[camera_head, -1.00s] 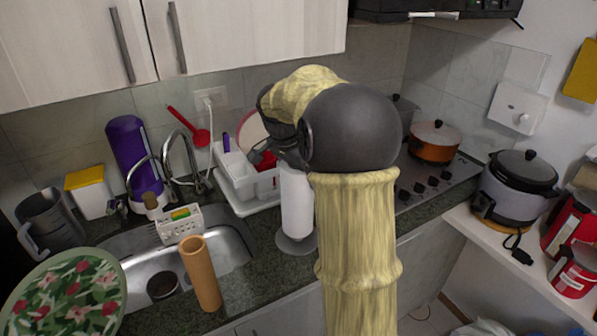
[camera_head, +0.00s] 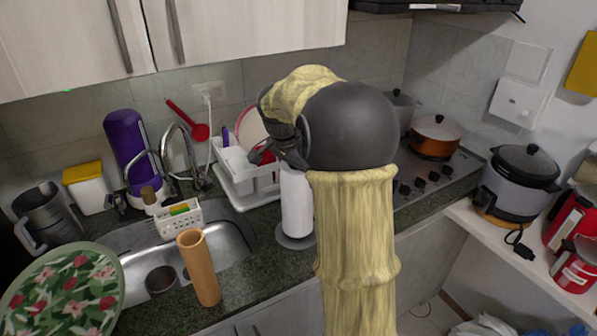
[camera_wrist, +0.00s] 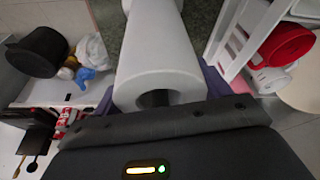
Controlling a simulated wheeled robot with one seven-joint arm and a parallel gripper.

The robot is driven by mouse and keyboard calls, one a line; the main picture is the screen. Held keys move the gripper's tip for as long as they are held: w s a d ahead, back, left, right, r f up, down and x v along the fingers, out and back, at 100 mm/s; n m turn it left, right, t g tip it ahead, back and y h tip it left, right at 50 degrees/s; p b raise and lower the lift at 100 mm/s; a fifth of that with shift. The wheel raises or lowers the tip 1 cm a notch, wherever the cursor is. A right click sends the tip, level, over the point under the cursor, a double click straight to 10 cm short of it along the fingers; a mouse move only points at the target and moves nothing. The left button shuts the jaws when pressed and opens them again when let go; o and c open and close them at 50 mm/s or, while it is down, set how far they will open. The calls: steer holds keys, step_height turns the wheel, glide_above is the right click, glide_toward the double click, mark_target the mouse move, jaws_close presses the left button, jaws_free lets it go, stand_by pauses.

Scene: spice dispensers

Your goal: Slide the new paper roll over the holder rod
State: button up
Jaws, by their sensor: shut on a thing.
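The white paper roll (camera_head: 297,205) stands upright at the counter's front edge, over the grey round base of the holder (camera_head: 290,241). Its lower end is at or very near the base. The holder rod is not seen; it may be hidden inside the roll. In the wrist view the roll (camera_wrist: 157,55) lies between my purple fingers, and its end hole looks dark, with no rod tip clear. My gripper (camera_head: 291,160) is shut on the roll near its top, largely hidden behind my arm. A bare brown cardboard tube (camera_head: 200,270) stands apart, to the left.
A white dish rack (camera_head: 245,185) is close behind the roll. The sink (camera_head: 225,248) is to the left, with a floral plate (camera_head: 65,290) at the front left. The stove with an orange pot (camera_head: 435,142) lies right, behind my arm.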

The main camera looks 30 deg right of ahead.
steer(key=shift+f, duration=0.2)
steer(key=o, duration=1.4)
steer(key=p+v, duration=0.1)
steer(key=v, duration=1.6)
steer(key=shift+a+r, duration=0.15)
steer(key=shift+r, duration=0.1)
